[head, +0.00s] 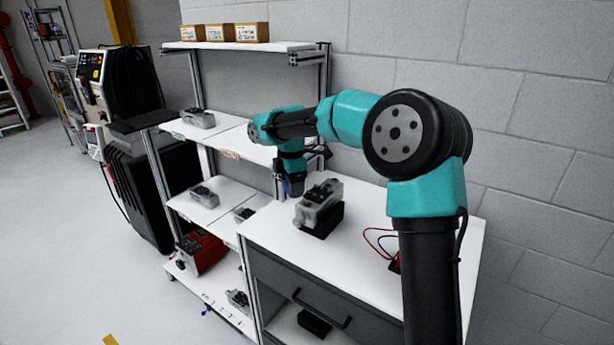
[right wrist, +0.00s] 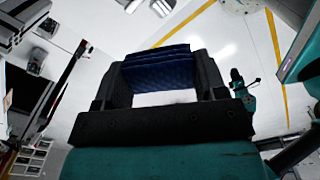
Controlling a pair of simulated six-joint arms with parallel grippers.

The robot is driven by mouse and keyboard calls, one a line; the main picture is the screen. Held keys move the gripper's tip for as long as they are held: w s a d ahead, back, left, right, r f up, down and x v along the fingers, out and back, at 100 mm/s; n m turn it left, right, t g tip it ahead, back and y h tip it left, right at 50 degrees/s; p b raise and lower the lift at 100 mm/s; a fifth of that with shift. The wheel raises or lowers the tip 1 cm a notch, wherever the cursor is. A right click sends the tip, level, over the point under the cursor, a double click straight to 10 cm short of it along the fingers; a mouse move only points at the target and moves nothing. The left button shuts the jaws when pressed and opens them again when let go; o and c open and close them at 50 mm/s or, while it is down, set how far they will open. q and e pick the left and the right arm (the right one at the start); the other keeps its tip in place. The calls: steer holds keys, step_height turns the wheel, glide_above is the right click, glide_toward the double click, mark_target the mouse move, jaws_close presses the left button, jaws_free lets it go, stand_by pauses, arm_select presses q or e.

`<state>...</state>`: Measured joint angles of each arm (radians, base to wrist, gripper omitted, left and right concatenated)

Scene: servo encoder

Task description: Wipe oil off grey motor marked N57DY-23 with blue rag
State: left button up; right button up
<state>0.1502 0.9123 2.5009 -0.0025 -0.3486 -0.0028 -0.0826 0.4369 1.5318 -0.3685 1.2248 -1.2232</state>
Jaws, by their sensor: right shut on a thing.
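My right gripper (head: 292,187) is shut on the blue rag, which shows as a small dark blue patch below the jaws in the head view. In the right wrist view the folded blue rag (right wrist: 158,72) sits between the two black fingers. A grey motor (head: 318,206) rests on a black block on the white bench top, just right of the gripper. The rag looks close to its left side; I cannot tell whether they touch. No marking or oil is readable at this size.
Similar grey units stand on the white shelves (head: 172,130) at left, with a red box (head: 201,252) low down. Cardboard boxes (head: 238,32) sit on top. Red and black leads (head: 378,240) lie on the bench, right of the motor. The bench front (head: 277,232) is mostly clear.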

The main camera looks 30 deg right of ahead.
steer(key=d+n, duration=0.1)
steer(key=n, duration=0.1)
steer(key=d+n, duration=0.2)
steer(key=w+d+n, duration=0.1)
steer(key=d+n, duration=0.1)
steer(key=shift+d+r, duration=0.25)
steer(key=shift+f, duration=0.1)
steer(key=shift+f, duration=2.4)
steer(key=r, duration=0.1)
steer(key=s+r, duration=0.1)
steer(key=r, duration=0.1)
steer(key=d+r, duration=0.1)
steer(key=r, duration=0.1)
steer(key=shift+s+d, duration=0.1)
steer(key=shift+s, duration=0.2)
steer(key=shift+f, duration=0.1)
